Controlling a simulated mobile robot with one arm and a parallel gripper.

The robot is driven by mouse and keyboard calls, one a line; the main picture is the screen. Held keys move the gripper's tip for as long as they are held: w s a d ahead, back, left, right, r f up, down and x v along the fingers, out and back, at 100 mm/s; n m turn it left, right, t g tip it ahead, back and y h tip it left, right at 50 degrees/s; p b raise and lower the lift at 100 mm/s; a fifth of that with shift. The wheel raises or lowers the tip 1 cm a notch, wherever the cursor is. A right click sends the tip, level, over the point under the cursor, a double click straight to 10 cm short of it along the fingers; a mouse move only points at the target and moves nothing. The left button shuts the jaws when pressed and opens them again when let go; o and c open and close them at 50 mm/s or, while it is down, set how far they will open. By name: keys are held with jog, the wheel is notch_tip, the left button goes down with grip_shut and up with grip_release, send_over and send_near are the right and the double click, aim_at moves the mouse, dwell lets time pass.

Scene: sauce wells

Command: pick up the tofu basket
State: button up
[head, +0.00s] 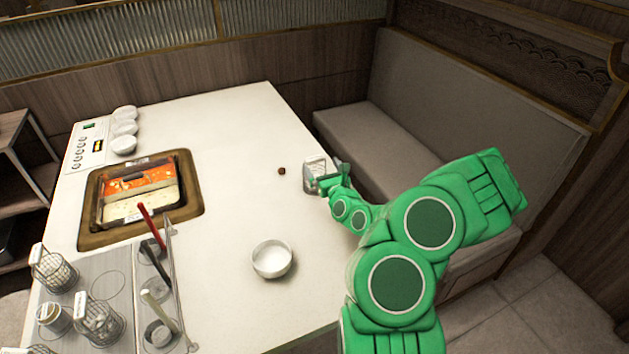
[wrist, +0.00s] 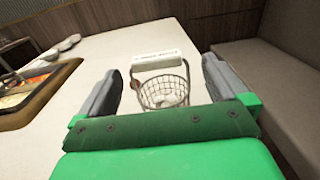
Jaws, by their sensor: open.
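A wire basket (wrist: 165,92) with a white handle plate (wrist: 158,60) and whitish pieces inside stands on the table ahead of my gripper in the wrist view; it looks like the tofu basket. My gripper (wrist: 161,76) is open, with one grey finger on each side of the basket. I cannot tell whether either finger touches it. In the head view the basket (head: 315,166) is at the table's right edge, partly hidden by my gripper (head: 324,180).
A small brown ball (head: 282,171) lies left of the basket. A white bowl (head: 272,259) stands nearer on the white table (head: 235,140). A two-part hotpot (head: 140,190) is sunk at left. Other wire baskets (head: 54,271) stand front left. A bench (head: 390,140) is beyond the right edge.

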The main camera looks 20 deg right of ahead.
aim_at(316, 161)
jog(key=shift+w+a, duration=0.2)
jog(key=shift+w, duration=2.55)
jog(key=shift+w+d, duration=0.1)
jog(key=shift+w, duration=0.8)
jog(key=c, duration=1.4)
